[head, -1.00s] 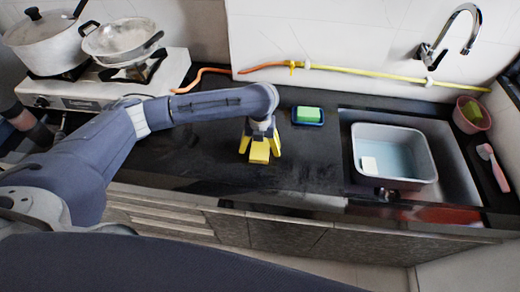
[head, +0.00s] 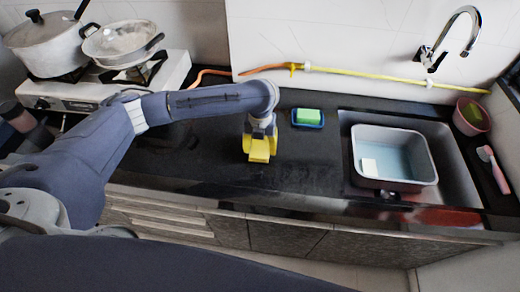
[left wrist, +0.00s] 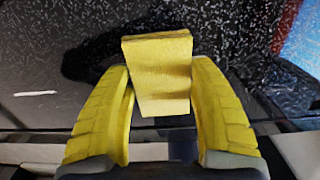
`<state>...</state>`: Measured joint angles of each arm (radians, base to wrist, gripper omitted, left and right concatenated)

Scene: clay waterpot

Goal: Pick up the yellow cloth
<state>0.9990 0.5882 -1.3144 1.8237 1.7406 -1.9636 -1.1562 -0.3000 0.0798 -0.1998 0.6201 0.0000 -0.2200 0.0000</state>
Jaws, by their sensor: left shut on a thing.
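The yellow cloth (head: 259,156) is a small flat block at the middle of the black counter in the head view. It also shows in the left wrist view (left wrist: 160,75), between the yellow fingers. My left gripper (head: 260,148) reaches down from above and is shut on the cloth. In the left wrist view my left gripper (left wrist: 163,105) has one finger on each side of the cloth. I cannot tell whether the cloth touches the counter.
A green sponge (head: 308,116) sits in a blue dish just right of my gripper. A grey basin (head: 431,172) with a white block stands in the sink at right. A stove (head: 176,75) with pots is at back left. The counter's front edge is close.

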